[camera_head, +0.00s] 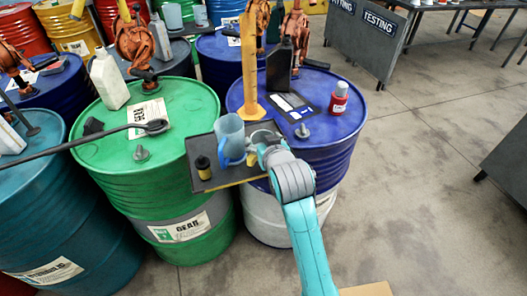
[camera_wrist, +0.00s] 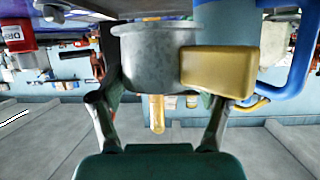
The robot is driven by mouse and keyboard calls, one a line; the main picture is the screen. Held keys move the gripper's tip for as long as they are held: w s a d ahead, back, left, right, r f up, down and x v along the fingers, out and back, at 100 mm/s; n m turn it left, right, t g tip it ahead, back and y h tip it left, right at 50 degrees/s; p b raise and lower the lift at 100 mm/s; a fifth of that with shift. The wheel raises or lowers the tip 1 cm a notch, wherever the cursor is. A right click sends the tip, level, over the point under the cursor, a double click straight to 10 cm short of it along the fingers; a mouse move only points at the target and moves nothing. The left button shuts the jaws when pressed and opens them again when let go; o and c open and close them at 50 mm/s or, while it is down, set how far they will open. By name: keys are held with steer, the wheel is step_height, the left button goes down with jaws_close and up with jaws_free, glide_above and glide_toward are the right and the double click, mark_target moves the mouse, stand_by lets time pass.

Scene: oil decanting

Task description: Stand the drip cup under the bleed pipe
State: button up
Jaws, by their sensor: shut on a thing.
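A grey metal cup (camera_wrist: 150,62), which I take for the drip cup, sits between the fingers of my gripper (camera_wrist: 160,100) in the wrist view. A yellow block (camera_wrist: 220,70) overlaps its right side, and a brass-coloured stem (camera_wrist: 157,115) shows just below it in the picture. In the head view my gripper (camera_head: 266,147) is at the right end of a dark tray (camera_head: 222,180), close to a blue jug (camera_head: 230,138). I cannot tell for certain which part is the bleed pipe.
A green drum (camera_head: 165,120) and a blue drum (camera_head: 335,140) flank the tray. A small black bottle (camera_head: 203,168) stands on its left end. A tall yellow piece (camera_head: 249,70) rises behind. Open floor (camera_head: 420,180) lies right.

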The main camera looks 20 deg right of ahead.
steer(key=shift+f, duration=2.25)
steer(key=o, duration=1.3)
steer(key=shift+f, duration=0.1)
steer(key=shift+r, duration=0.2)
steer(key=v, duration=1.2)
steer(key=shift+f, duration=0.1)
